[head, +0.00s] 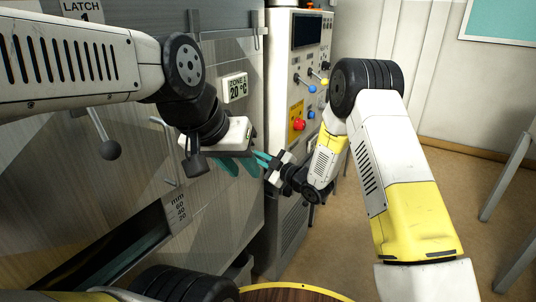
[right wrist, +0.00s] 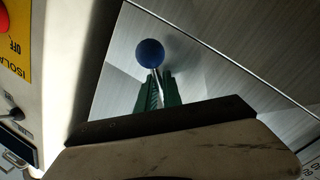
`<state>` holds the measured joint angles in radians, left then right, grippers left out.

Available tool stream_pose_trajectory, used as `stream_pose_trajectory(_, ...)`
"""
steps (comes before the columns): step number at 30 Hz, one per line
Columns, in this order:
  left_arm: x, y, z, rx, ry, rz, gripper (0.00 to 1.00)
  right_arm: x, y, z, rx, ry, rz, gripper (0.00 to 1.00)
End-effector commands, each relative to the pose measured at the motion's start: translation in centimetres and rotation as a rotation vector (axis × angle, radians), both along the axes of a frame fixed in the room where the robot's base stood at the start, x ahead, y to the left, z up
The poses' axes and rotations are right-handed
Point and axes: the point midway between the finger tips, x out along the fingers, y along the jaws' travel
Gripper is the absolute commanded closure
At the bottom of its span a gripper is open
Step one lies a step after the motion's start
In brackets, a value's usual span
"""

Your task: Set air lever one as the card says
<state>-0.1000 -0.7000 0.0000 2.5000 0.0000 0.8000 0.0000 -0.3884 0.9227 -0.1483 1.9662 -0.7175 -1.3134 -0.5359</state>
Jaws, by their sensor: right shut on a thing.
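My right gripper (head: 268,164) is in front of the hood's right edge, close beside my left gripper. In the right wrist view its green fingers (right wrist: 158,92) are shut on the thin metal rod of a blue-knobbed lever (right wrist: 150,53); the round knob stands out beyond the fingertips. I cannot read a label naming this lever, and in the head view the grippers hide it. My left gripper (head: 238,168) hangs in front of the metal hood with its teal fingers apart, and nothing shows between them. I cannot make out a card with a setting.
The control panel (head: 297,78) at the back carries blue and yellow knobs and a red button (head: 299,125). The hood front has a Zone 1 display (head: 235,88) reading 20 °C, a ball-ended latch handle (head: 109,150) and a mm scale (head: 180,210). Floor is clear at right, near grey legs.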

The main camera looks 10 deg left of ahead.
Motion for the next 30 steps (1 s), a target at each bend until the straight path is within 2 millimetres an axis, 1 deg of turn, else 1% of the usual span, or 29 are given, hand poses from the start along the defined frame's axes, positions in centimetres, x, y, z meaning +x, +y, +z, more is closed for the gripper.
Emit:
stream_pose_trajectory(5,0.0,0.0,0.0,0.000,0.000,0.000,0.68,-0.3,0.0,-0.3,0.019,0.051,-0.003,1.00)
stream_pose_trajectory(11,0.0,0.0,0.0,0.000,0.000,0.000,0.68,-1.2,0.3,-0.8,0.063,0.174,-0.003,1.00)
stream_pose_trajectory(21,0.0,0.0,0.0,0.000,0.000,0.000,0.68,-3.6,1.1,-1.6,0.171,0.470,-0.003,1.00)
stream_pose_trajectory(30,0.0,0.0,0.0,0.000,0.000,0.000,0.68,-5.6,1.9,-1.6,0.257,0.711,-0.003,1.00)
